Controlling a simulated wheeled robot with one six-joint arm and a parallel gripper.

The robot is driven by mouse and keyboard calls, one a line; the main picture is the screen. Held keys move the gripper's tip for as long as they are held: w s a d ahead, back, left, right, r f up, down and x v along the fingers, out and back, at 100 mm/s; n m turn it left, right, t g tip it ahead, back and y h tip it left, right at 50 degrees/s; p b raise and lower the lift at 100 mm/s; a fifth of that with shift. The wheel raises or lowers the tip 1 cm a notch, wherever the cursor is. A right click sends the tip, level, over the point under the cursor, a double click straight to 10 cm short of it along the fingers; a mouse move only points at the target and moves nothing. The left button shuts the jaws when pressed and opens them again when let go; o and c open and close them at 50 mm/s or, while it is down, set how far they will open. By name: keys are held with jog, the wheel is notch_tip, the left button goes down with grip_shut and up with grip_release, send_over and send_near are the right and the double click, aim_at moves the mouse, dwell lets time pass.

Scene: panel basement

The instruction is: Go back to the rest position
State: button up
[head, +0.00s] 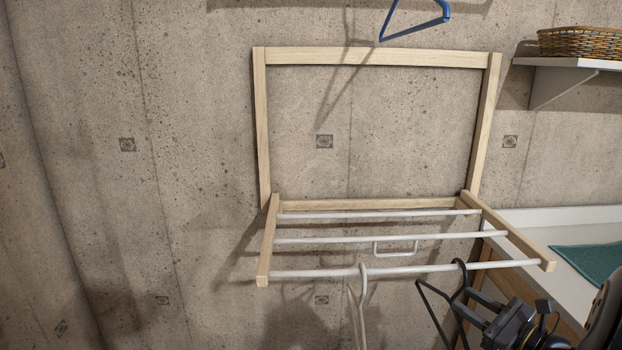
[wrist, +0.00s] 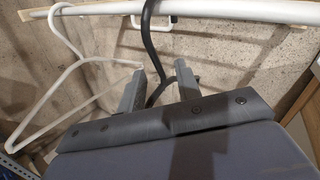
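My gripper (head: 472,295) is at the lower right in the head view, beside a black hanger (head: 432,290). In the wrist view my gripper (wrist: 163,68) has its two fingers apart. The neck of the black hanger (wrist: 147,22) shows between them, with a gap on the right side. The black hanger hangs by its hook on the front rod of the wooden rack. The lower part of this hanger is hidden by my gripper in the wrist view.
A wooden wall rack (head: 262,240) with white rods is folded out. A white hanger (head: 362,290) hangs left of the black one. A blue hanger (head: 440,15) is above. A shelf with a basket (head: 580,42) and a counter with a green cloth (head: 595,260) are right.

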aim_at(460, 292)
jog(key=x, duration=0.2)
jog(key=r+p+x, duration=0.1)
jog(key=x, duration=0.1)
jog(key=shift+w, duration=0.1)
jog(key=shift+r+p, duration=0.55)
jog(key=shift+r, duration=0.1)
jog(key=shift+r, duration=0.1)
